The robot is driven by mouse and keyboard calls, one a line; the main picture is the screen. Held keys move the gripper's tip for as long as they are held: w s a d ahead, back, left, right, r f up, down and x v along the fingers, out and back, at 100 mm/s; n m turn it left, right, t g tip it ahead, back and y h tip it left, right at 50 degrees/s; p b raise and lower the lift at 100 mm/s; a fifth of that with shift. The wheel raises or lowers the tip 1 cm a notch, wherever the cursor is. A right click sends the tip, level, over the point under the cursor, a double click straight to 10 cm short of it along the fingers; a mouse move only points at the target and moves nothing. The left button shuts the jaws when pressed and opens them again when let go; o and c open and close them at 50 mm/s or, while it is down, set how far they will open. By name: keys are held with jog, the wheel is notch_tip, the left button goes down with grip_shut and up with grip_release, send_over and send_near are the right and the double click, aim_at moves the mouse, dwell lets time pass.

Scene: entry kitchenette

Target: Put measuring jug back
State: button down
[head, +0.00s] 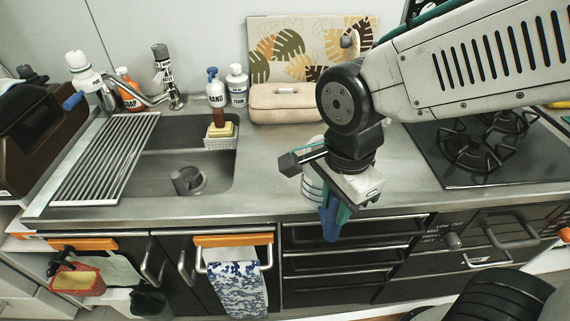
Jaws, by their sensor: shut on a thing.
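My gripper (334,214) hangs over the front edge of the counter, right of the sink, with its blue-green fingers pointing down. It is shut on a pale, banded object (312,188), which looks like the measuring jug. Only the left side of this object shows; the gripper hides the rest. I cannot tell whether it touches the counter (272,170).
The sink (160,150) with a drying rack (105,160) is at left. Soap bottles (237,86), a beige case (284,103) and a leaf-patterned board (290,45) stand at the back. A gas hob (470,165) is at right. Drawers (340,265) lie below.

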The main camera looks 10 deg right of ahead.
jog(key=w+a+f, duration=0.2)
jog(key=w+a, duration=0.1)
jog(key=w, duration=0.4)
jog(key=w+a+f, duration=0.2)
jog(key=w+a, duration=0.1)
jog(key=w, duration=0.4)
jog(key=shift+w+f, duration=0.3)
jog(key=shift+w, duration=0.05)
jog(key=shift+f, duration=0.1)
jog(key=c, duration=1.1)
grip_release()
jog(key=shift+c, duration=0.2)
jog(key=shift+f, duration=0.1)
notch_tip(320, 180, up, 8)
jog(key=s+d+r+n, duration=0.3)
jog(key=d, duration=0.3)
jog(key=s+d+r+n, duration=0.2)
jog(key=s+d+r, duration=0.15)
jog(key=d, duration=0.25)
jog(key=s+d+n+t, duration=0.1)
jog(key=s+d+n, duration=0.7)
jog(key=s, duration=0.5)
jog(key=shift+d, duration=0.3)
